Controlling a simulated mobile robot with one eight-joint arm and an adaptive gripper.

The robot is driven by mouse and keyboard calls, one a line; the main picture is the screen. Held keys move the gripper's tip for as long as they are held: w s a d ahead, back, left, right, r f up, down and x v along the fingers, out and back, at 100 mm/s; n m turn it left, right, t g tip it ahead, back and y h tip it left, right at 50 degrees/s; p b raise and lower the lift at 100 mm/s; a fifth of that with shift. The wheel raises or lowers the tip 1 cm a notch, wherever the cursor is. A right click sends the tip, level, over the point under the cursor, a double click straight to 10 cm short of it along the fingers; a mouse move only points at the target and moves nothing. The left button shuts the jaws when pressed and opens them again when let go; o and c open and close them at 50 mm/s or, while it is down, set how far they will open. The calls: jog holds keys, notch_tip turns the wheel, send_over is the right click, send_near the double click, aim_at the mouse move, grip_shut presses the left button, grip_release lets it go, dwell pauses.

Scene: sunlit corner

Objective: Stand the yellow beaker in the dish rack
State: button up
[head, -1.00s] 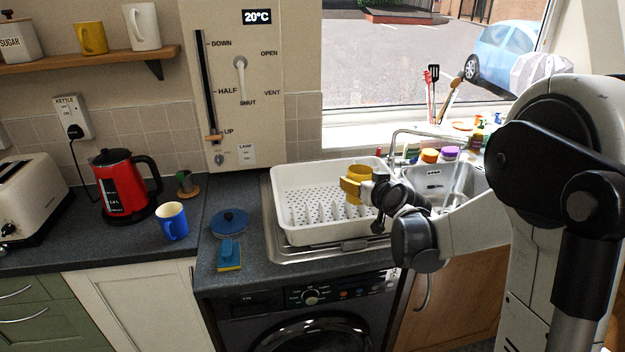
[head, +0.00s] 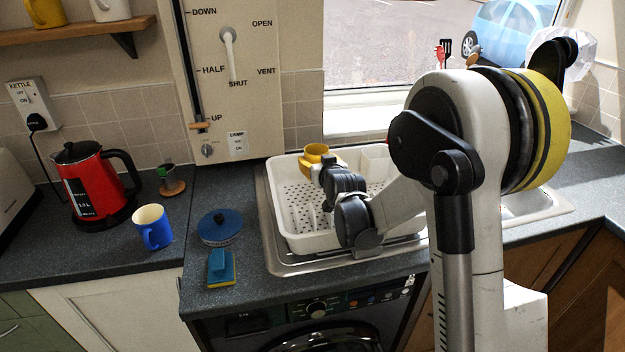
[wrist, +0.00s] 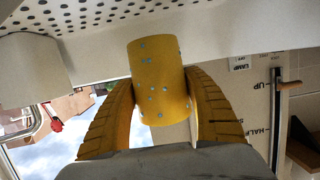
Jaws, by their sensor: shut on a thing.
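The yellow beaker (wrist: 158,75), speckled with pale grey spots, is between the two yellow fingers of my gripper (wrist: 160,105) in the wrist view. The fingers are shut on its sides. In the head view the beaker (head: 315,151) and my gripper (head: 325,166) are over the back part of the white dish rack (head: 283,222). The rack's perforated floor (wrist: 95,20) shows at the top of the wrist view. I cannot tell whether the beaker touches the rack. My arm hides the rack's right front part.
A white holder (head: 375,160) stands at the rack's back right. Left of the rack are a blue round lid (head: 220,228), a sponge (head: 221,268), a blue mug (head: 152,227) and a red kettle (head: 95,185). The wall panel with levers (head: 235,90) rises behind.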

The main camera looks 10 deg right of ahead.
jog(key=shift+w+a+f, duration=0.4)
jog(key=shift+a+f, duration=0.05)
jog(key=shift+a, duration=0.05)
jog(key=shift+f+b, duration=1.05)
jog(key=shift+f, duration=0.85)
jog(key=shift+f, duration=0.25)
jog(key=o, duration=1.2)
jog(key=shift+r, duration=0.1)
jog(key=shift+s+r, duration=0.25)
jog(key=shift+r, duration=0.05)
jog(key=p+v, duration=0.2)
jog(key=v, duration=0.5)
